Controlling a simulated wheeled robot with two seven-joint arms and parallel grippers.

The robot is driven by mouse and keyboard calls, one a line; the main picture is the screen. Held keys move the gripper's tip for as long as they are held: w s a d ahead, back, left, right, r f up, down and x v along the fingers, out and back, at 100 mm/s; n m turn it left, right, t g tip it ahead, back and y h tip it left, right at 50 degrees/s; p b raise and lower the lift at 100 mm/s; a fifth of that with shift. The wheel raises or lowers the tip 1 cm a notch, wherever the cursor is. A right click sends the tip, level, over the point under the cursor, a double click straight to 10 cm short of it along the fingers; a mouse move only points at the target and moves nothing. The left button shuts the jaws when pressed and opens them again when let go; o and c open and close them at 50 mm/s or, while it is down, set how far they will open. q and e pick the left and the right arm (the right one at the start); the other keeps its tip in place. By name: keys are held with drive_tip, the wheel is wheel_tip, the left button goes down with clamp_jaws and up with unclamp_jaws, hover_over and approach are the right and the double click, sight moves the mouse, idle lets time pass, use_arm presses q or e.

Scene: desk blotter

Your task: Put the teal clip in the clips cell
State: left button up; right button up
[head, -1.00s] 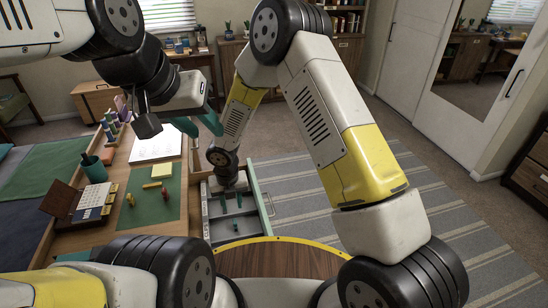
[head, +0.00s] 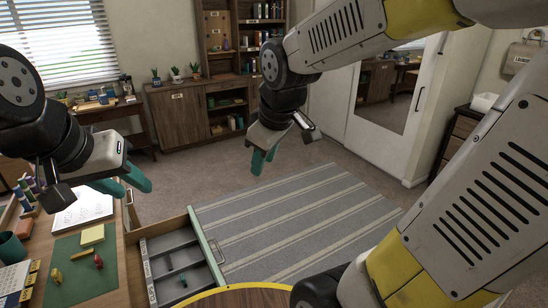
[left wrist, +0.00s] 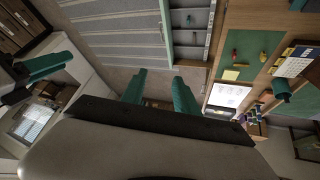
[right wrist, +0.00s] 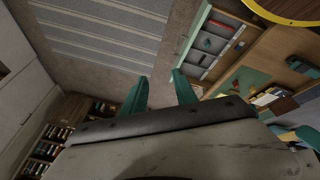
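An open drawer (head: 151,290) with several grey cells sticks out from the desk. A small teal piece (head: 183,282), which looks like the teal clip, lies in a front cell. A dark piece (head: 168,263) lies further back in the drawer. I cannot read the cell labels, so I cannot tell which is the clips cell. My left gripper (head: 133,183) is raised near the desk's far side, open and empty; its fingers stand apart in the left wrist view (left wrist: 158,90). My right gripper (head: 262,160) is raised above the rug beyond the drawer, open and empty; its parted fingers (right wrist: 160,90) show.
A green blotter (head: 85,285) on the desk holds small red and yellow things and a yellow note pad (head: 92,235). White paper (head: 84,210), a teal cup (head: 12,248) and a calendar (head: 12,280) are nearby. A striped rug (head: 300,220) is clear beyond the drawer.

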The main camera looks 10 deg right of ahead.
drive_tip(key=s+d+r+m+t+y, duration=0.1)
drive_tip(key=s+d+r+m, duration=0.1)
drive_tip(key=s+m, duration=0.6)
drive_tip(key=shift+s+d+r+m, duration=0.2)
drive_tip(key=shift+d+r+m, duration=0.15)
drive_tip(key=shift+r, duration=0.35)
